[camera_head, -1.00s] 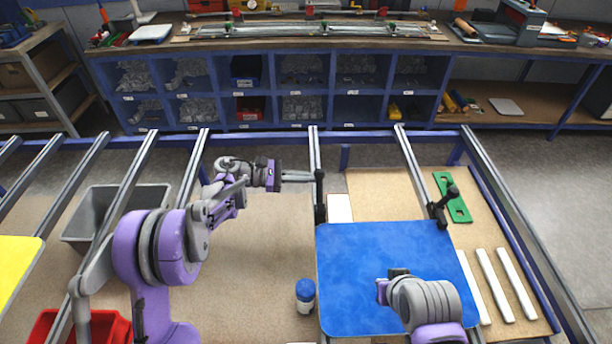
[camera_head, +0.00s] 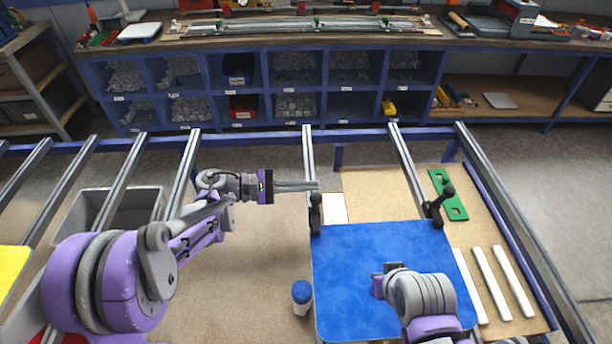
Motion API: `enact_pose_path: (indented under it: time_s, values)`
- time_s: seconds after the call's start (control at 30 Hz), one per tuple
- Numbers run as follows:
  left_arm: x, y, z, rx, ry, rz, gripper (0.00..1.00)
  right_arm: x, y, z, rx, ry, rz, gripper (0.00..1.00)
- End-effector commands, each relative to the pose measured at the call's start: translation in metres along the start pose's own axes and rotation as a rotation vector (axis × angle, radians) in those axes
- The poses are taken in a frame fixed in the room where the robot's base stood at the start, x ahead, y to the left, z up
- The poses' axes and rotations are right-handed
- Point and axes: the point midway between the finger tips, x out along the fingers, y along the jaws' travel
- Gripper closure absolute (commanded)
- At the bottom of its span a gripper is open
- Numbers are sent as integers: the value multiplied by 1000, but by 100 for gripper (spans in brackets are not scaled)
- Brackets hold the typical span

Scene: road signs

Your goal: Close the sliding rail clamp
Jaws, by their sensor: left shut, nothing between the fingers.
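A black rail clamp (camera_head: 315,217) sits on a grey rail at the left edge of the blue panel (camera_head: 385,262). Its upper part stands just under my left gripper's fingertips. My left gripper (camera_head: 316,186) is shut and empty, pointing right, with its tips over or against the clamp's top; I cannot tell if they touch. A second black clamp (camera_head: 436,208) with a round knob sits on the rail at the panel's upper right corner. My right gripper (camera_head: 378,283) is low over the panel; its fingers are not clear.
A blue-capped bottle (camera_head: 302,297) stands left of the panel. A green plate (camera_head: 449,195) and several white strips (camera_head: 492,283) lie at the right. A grey bin (camera_head: 118,208) stands at the left. Parallel rails run across the frame.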

Motion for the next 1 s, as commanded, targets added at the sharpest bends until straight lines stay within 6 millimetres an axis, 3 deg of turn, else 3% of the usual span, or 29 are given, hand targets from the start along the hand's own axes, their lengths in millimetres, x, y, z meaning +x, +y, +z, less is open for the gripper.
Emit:
enact_pose_path:
  time_s: [0.3,1.0]
  values:
    - [-2,-15,12,-2,0,0,100,2,0,4,0,-4,0,100]
    - [-1,-21,15,-2,-3,-7,100,2,0,4,0,-4,0,100]
